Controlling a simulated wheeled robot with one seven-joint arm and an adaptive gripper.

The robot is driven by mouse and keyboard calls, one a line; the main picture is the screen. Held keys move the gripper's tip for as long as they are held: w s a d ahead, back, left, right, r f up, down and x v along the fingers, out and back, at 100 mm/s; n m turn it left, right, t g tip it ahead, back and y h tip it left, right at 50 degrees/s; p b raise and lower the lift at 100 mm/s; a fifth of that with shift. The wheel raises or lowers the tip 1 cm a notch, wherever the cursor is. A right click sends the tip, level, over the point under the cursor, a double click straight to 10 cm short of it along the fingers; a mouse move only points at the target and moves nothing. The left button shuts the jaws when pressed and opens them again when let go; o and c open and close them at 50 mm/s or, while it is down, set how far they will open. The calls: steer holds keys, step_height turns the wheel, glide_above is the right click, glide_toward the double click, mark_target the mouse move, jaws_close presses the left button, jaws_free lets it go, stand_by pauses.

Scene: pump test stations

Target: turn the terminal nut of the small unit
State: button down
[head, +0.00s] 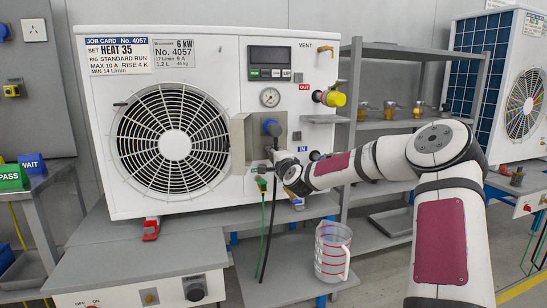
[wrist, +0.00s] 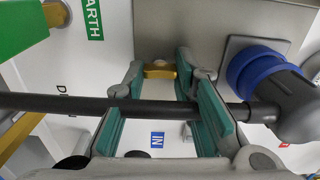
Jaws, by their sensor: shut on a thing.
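The white unit (head: 225,52) in front of me has a round fan grille, a display and a grey terminal box (head: 240,140). My gripper (head: 276,172) is at the lower right of that box; it also shows in the wrist view (wrist: 160,75). Its teal-padded fingers are shut on a brass piece (wrist: 160,71), which looks like the terminal nut; its shape is mostly hidden between the tips. A black cable (wrist: 60,103) crosses the fingers close by and runs to a blue-ringed plug (wrist: 265,80). In the head view the gripper hides the nut.
A green earth plug (wrist: 25,25) is close on the fingers' left in the wrist view. A measuring jug (head: 332,250) stands on the low shelf below my arm. A shelf rack (head: 385,52) and another fan unit (head: 500,70) are at the right.

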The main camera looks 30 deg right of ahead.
stand_by(0.3)
steer(key=c, duration=1.3)
jaws_free()
steer(key=v, duration=1.2)
